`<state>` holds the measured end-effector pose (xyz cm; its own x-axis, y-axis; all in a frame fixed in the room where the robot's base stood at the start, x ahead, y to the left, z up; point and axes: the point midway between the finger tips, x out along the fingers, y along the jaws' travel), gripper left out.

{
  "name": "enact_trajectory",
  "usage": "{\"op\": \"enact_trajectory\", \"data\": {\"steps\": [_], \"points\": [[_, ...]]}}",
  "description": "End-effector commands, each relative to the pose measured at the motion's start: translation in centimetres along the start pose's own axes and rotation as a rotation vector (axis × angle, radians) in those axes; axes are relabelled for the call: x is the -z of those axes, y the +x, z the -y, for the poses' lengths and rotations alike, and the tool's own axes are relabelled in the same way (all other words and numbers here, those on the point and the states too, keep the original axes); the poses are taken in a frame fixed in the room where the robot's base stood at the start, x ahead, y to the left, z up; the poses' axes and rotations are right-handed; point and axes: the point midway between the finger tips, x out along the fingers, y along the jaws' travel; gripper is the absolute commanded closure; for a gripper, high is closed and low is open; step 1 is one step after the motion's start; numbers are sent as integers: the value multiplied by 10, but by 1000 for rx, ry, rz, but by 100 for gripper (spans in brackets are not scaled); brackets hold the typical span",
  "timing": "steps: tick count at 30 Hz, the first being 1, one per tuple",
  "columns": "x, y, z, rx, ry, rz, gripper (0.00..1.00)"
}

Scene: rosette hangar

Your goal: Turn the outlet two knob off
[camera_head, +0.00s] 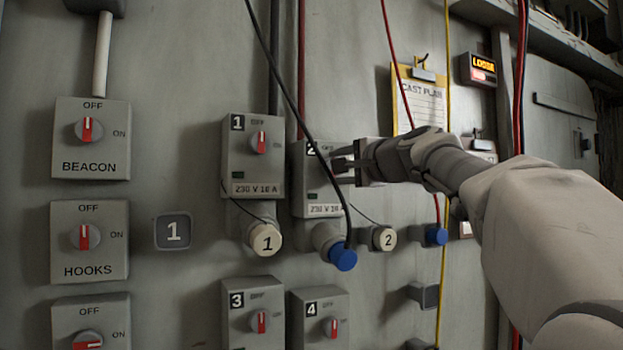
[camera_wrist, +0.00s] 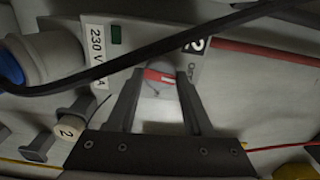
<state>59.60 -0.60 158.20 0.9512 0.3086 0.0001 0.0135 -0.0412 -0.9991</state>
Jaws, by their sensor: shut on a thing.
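The outlet two box (camera_head: 312,183), grey with a "2" and a "230 V 16 A" label, is on the wall. My gripper (camera_head: 340,160) reaches it from the right and hides its knob in the head view. In the wrist view the gripper (camera_wrist: 160,78) is shut on the knob (camera_wrist: 159,84), one finger on each side. The knob's red stripe runs nearly along the line toward the partly hidden lettering by the "2", slightly tilted. A blue plug (camera_head: 343,259) with a black cable is at the socket below.
The black cable (camera_head: 295,110) crosses in front of the box. Outlet 1 (camera_head: 252,170) is close on the left, outlets 3 (camera_head: 239,325) and 4 (camera_head: 311,318) are below. A white cap marked 2 (camera_head: 385,239) hangs lower right. Red and yellow cables hang at right.

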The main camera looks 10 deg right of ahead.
Motion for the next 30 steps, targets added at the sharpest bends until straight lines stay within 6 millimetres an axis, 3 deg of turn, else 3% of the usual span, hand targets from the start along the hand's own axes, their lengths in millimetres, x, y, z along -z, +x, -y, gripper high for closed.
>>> {"op": "enact_trajectory", "data": {"steps": [11,27,28,30], "points": [[0,0,-1,-2,-149,1,100],[0,0,0,-2,-170,1,100],[0,0,0,-1,-170,1,43],[0,0,0,-1,-170,1,31]]}}
